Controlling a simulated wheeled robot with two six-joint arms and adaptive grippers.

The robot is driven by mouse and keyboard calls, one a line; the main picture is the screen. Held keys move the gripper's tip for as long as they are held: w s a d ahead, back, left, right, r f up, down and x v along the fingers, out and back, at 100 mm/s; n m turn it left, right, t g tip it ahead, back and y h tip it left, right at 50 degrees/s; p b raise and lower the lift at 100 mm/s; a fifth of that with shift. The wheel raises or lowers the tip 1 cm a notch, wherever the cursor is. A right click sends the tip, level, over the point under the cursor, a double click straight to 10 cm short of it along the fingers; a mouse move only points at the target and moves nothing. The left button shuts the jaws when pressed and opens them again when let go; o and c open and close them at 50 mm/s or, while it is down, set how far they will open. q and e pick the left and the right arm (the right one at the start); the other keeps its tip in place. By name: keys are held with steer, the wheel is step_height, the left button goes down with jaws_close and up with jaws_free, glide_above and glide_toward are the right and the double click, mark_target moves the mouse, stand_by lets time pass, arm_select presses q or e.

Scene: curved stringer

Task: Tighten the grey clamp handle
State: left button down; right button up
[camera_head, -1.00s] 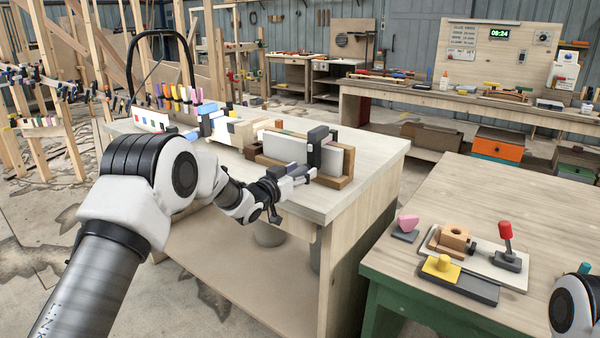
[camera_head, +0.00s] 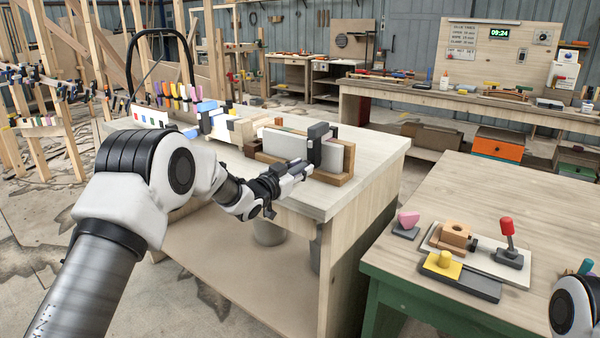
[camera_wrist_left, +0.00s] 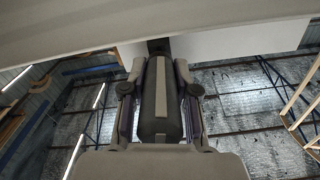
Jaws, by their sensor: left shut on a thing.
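A dark grey clamp (camera_head: 317,143) stands upright on the near wooden bench, around a pale board (camera_head: 283,143) set in a wooden holder (camera_head: 336,180). My left gripper (camera_head: 298,168) is at the near side of the clamp, low on it, at the bench's front edge. In the left wrist view, the two fingers of my left gripper (camera_wrist_left: 160,90) are on either side of the dark clamp handle (camera_wrist_left: 161,122), which has a lighter stripe. The gripper is shut on this handle. My right gripper is out of view; only part of that arm shows at the right edge.
Several coloured clamps (camera_head: 180,92) stand in a row at the back left of the bench (camera_head: 375,165). A gap separates bench and table.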

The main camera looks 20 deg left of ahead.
arm_select(q)
steer(key=m+b, duration=0.2)
steer(key=m, duration=0.1)
steer(key=m+b, duration=0.1)
steer(key=m, duration=0.1)
steer(key=shift+d+f+b, duration=0.1)
steer(key=shift+f+b, duration=0.2)
steer(key=shift+b, duration=0.05)
steer(key=m+b, duration=0.3)
steer(key=m, duration=0.1)
steer(key=shift+m+b, duration=0.35)
steer(key=shift+m, duration=0.05)
steer(key=m+b, duration=1.4)
steer(key=shift+f+m+b, duration=0.25)
steer(key=shift+m+b, duration=0.05)
steer(key=m+b, duration=0.3)
steer(key=m, duration=0.1)
steer(key=shift+m+b, duration=0.3)
steer(key=shift+b, duration=0.05)
steer(key=shift+r+m+b, duration=0.15)
steer(key=shift+m+b, duration=1.2)
steer(key=shift+m, duration=0.95)
steer(key=c, duration=0.9)
jaws_free()
steer(key=shift+o, duration=0.2)
